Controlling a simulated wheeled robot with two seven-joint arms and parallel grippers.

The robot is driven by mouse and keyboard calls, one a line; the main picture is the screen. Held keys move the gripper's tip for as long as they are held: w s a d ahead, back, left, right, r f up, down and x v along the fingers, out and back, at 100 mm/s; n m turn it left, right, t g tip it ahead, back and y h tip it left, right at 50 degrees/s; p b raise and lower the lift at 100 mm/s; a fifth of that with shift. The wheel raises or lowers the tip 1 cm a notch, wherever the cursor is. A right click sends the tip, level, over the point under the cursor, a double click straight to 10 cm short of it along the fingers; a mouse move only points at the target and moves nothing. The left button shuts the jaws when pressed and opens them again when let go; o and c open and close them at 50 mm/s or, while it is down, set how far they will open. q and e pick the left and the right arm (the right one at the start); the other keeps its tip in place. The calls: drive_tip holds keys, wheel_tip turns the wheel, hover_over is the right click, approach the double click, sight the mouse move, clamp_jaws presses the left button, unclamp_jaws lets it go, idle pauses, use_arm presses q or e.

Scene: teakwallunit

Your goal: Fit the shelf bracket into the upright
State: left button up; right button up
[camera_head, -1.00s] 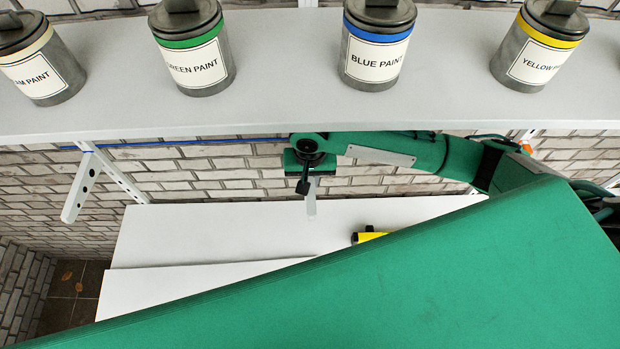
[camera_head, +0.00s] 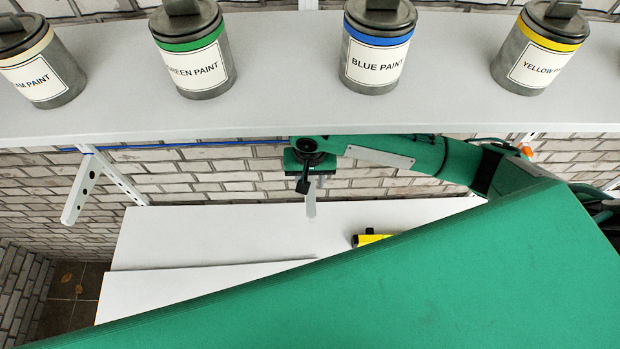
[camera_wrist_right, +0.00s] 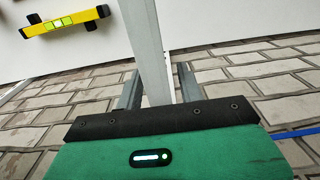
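My right gripper (camera_head: 305,187) reaches in from the right, below the upper shelf and in front of the brick wall. It is shut on a pale grey shelf bracket (camera_head: 311,207), which hangs down from it over the white board. In the right wrist view the bracket (camera_wrist_right: 147,45) runs between the two fingers (camera_wrist_right: 160,93) and away from them. The middle upright (camera_head: 308,4) shows only above the shelf; its part behind my gripper is hidden. Another bracket (camera_head: 76,192) is on the left upright (camera_head: 122,178). My left gripper is not in view.
The grey upper shelf (camera_head: 280,112) carries several paint cans, including blue (camera_head: 378,55) and green (camera_head: 197,62). A yellow spirit level (camera_head: 370,239) lies on the white board (camera_head: 200,235) below; the wrist view shows the level (camera_wrist_right: 65,22) too. A blue line (camera_head: 190,144) runs along the wall.

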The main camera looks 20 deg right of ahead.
drive_tip(key=shift+s+r, duration=0.1)
drive_tip(key=shift+r, duration=0.4)
wheel_tip(320, 180, up, 10)
drive_tip(key=b, duration=0.2)
drive_tip(key=shift+f+b, duration=0.25)
drive_tip(key=shift+b, duration=0.05)
drive_tip(key=shift+r, duration=0.75)
